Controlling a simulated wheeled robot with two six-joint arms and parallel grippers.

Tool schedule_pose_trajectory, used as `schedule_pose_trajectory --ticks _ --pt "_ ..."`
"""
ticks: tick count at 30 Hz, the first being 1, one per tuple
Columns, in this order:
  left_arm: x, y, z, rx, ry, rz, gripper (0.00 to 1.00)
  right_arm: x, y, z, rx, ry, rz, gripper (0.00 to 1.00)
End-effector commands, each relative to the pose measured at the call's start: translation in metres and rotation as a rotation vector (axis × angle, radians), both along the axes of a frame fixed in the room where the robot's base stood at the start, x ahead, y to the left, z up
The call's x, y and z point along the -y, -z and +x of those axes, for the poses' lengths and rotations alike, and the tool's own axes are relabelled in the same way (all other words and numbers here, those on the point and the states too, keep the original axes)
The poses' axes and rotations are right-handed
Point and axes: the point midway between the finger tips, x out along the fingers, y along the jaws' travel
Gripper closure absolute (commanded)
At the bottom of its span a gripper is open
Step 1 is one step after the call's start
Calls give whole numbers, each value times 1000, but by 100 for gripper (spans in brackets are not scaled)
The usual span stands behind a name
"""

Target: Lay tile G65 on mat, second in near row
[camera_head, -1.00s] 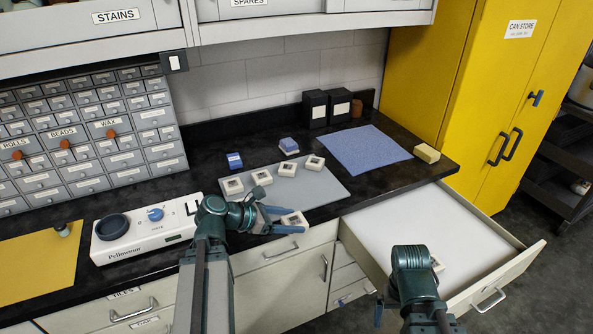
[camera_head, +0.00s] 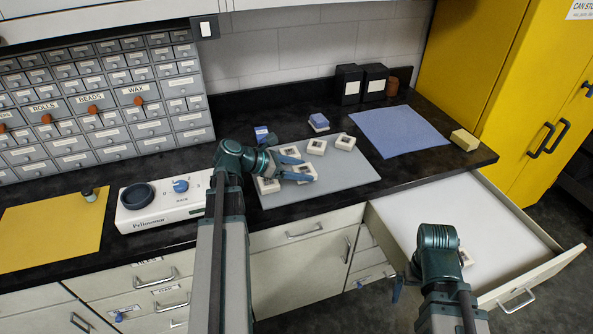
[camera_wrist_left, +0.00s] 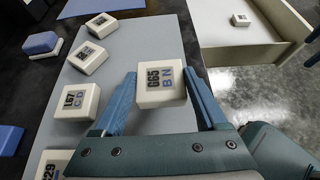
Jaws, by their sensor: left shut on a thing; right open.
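My left gripper (camera_head: 298,166) is shut on white tile G65 (camera_wrist_left: 160,84), marked "G65 BN", which also shows in the head view (camera_head: 306,174). The tile is over the grey mat (camera_head: 352,178); I cannot tell whether it touches it. Along the mat's far part lie several white tiles, among them L57 (camera_wrist_left: 76,102) and C29 (camera_wrist_left: 56,166), partly cut off in the wrist view. Others are unread (camera_wrist_left: 88,57).
The open drawer (camera_head: 440,205) holds another white tile (camera_wrist_left: 240,20). A blue cloth (camera_head: 400,131) lies right of the mat, a beige block (camera_head: 465,140) beyond it. A white hotplate device (camera_head: 160,207) stands left of the mat. The mat's near right part is bare.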

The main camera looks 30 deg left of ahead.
Motion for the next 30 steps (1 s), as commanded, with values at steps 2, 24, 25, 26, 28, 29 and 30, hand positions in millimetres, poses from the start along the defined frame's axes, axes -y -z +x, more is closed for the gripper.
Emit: schedule_pose_trajectory --ticks 2,24,25,26,28,29,30 --pt "-15 2 11 0 -1 -1 91 0 3 0 0 0 0 0" --pt "-30 39 6 0 -11 -1 91 0 39 0 0 0 0 0" --pt "-30 38 6 1 -10 -1 91 0 38 0 0 0 0 0" --pt "-30 38 7 1 -10 -1 91 0 38 0 0 0 0 0" --pt "-30 37 7 1 -10 -1 91 0 38 0 0 0 0 0" --pt "-30 38 7 1 -10 -1 91 0 38 0 0 0 0 0" --pt "-30 38 7 1 -10 -1 91 0 38 0 0 0 0 0"
